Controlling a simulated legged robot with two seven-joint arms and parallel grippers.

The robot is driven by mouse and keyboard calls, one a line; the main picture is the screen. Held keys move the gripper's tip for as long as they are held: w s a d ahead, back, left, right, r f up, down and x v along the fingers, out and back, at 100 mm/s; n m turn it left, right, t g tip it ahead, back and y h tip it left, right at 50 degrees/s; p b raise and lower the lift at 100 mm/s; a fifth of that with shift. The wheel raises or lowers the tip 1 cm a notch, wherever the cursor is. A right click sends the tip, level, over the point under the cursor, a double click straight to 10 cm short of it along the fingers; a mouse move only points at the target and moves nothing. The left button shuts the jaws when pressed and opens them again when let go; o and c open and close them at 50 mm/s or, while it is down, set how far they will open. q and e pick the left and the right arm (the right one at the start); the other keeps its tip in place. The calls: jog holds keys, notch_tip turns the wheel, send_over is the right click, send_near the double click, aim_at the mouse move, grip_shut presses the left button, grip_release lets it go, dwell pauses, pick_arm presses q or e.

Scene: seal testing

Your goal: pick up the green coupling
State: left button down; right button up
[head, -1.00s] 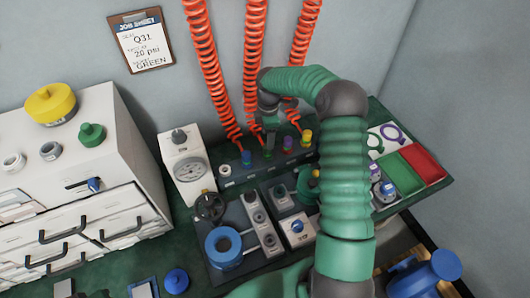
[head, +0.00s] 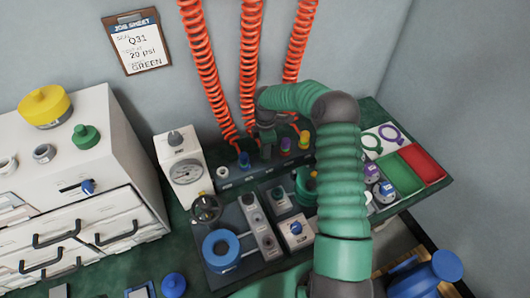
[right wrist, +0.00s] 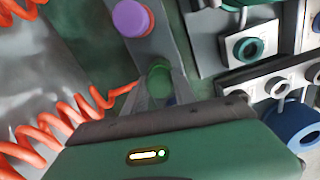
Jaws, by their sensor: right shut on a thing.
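The green coupling (right wrist: 158,82) shows in the right wrist view between the two fingers of my right gripper (right wrist: 158,92), which is shut on it. It is at the grey hose rail; I cannot tell whether it still sits in the rail. In the head view my right gripper (head: 266,148) reaches down at the rail and hides the coupling. The purple coupling (head: 285,144) stands just right of it, and shows in the right wrist view too (right wrist: 131,18). The blue coupling (head: 244,160) stands to the left. My left gripper is not in view.
Orange coiled hoses (head: 249,60) hang close behind the gripper. A yellow coupling (head: 304,139) stands further right on the rail. A gauge box (head: 183,158) is at left. A board with a blue ring (head: 221,249) lies in front. Green (head: 402,174) and red (head: 425,163) trays are at right.

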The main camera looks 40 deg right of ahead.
grip_shut()
jog(key=shift+r, duration=0.1)
